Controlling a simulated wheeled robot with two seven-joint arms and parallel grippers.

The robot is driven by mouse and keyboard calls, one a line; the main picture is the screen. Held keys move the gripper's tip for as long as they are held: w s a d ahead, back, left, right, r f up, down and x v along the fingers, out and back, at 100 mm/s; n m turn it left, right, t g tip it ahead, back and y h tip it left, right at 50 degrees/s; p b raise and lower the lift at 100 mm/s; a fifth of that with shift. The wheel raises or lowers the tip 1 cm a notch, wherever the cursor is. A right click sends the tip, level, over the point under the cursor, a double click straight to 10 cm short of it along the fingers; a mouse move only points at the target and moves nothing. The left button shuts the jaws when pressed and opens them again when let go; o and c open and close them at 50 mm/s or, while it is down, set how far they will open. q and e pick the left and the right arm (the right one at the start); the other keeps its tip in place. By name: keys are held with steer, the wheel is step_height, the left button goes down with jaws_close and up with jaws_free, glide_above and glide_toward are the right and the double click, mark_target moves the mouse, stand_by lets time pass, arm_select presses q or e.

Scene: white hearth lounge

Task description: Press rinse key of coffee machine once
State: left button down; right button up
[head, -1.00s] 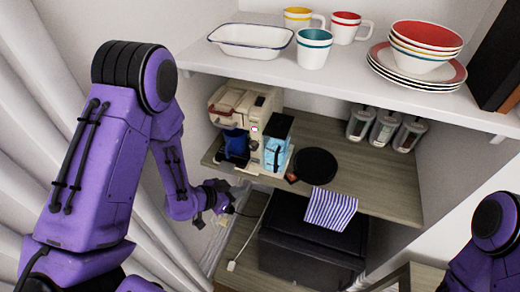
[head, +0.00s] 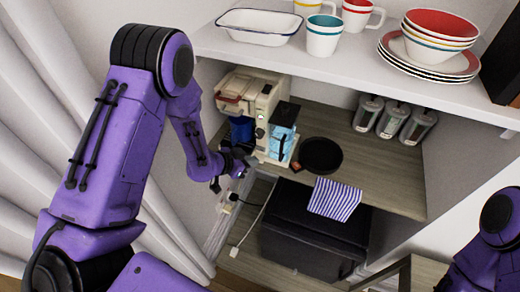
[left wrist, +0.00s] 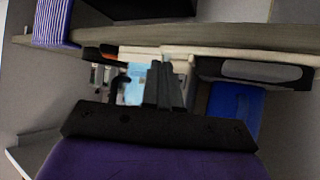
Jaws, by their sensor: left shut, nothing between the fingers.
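The cream coffee machine (head: 262,98) stands at the left of the wooden shelf, with small round controls on its front. I cannot tell which of them is the rinse key. My left gripper (head: 250,161) is just below and in front of the machine, near the shelf's front edge. In the left wrist view its fingers (left wrist: 166,85) are together and empty, pointing at the machine's front, which looks upside down there. I cannot tell whether they touch it. The gripper hides part of the machine's lower front. My right gripper is out of view.
A light-blue carton (head: 277,148) stands beside the machine, with a round black pan (head: 320,155) to its right. A striped cloth (head: 334,199) hangs over the shelf edge. The white upper shelf (head: 350,66) holds dishes above. A black box (head: 310,240) sits below.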

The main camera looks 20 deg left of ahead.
mark_target(264, 153)
arm_select(q)
steer(key=shift+w, duration=1)
steer(key=shift+w+a, duration=0.1)
steer(key=shift+w, duration=0.05)
stand_by(1.2)
steer(key=shift+w, duration=0.25)
steer(key=shift+w, duration=0.4)
stand_by(0.5)
stand_by(0.3)
steer(key=shift+s+p, duration=0.3)
steer(key=shift+s, duration=0.55)
